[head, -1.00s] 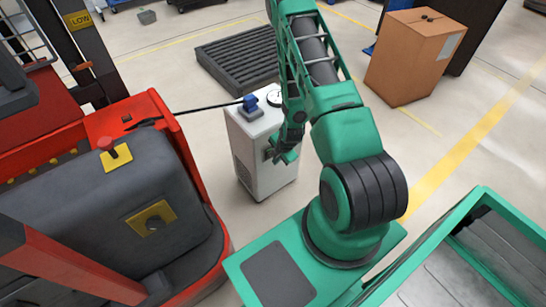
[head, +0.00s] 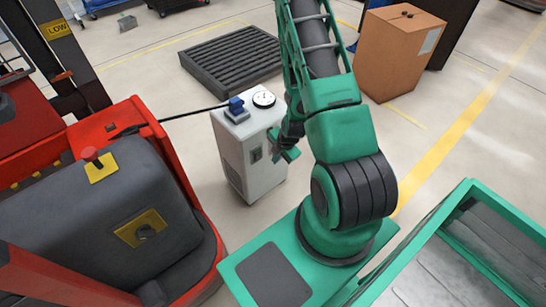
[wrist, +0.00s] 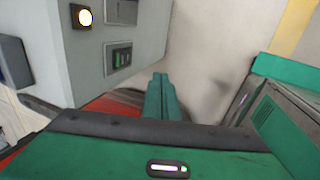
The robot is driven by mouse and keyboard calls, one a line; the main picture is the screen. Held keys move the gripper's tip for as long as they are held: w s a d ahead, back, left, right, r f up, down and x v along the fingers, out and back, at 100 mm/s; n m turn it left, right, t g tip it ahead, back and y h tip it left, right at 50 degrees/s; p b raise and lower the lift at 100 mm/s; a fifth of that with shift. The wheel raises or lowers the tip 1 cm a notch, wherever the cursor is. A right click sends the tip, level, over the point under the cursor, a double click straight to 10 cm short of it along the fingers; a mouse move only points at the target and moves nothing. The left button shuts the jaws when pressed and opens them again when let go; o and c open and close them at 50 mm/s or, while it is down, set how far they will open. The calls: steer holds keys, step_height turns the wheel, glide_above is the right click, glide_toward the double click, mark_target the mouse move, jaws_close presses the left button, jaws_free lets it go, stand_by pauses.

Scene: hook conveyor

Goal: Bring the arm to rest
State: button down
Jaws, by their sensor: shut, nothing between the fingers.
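My green arm (head: 340,135) rises from its base and reaches away over the floor. My gripper (head: 289,154) hangs at the right side of the grey-white box (head: 262,178), apparently just clear of it, though the gap is hard to judge. In the wrist view the two green fingers of my gripper (wrist: 160,84) are together with nothing between them. The box face (wrist: 150,35) fills the upper left there, with a lit round lamp (wrist: 84,17) and a small panel with a green part (wrist: 122,57).
A red forklift (head: 150,125) stands left. A black slatted pallet (head: 232,58) and a cardboard box (head: 393,55) lie behind. A green-rimmed bin (head: 430,220) is at the right.

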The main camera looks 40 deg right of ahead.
steer(key=s+d+r+m+g, duration=0.15)
steer(key=r+m, duration=0.45)
steer(key=r, duration=0.7)
steer(key=s+d+r+m+g, duration=0.1)
steer(key=s+r+m, duration=0.35)
steer(key=r, duration=0.75)
steer(key=s+a+r+m, duration=0.2)
steer(key=s+r+m, duration=0.5)
steer(key=r, duration=0.1)
steer(key=s+a+r+m+g, duration=0.1)
steer(key=s+a+r+m, duration=0.2)
steer(key=s+r+m, duration=0.4)
steer(key=shift+s+r, duration=0.7)
steer(key=shift+r, duration=0.1)
steer(key=shift+m, duration=0.25)
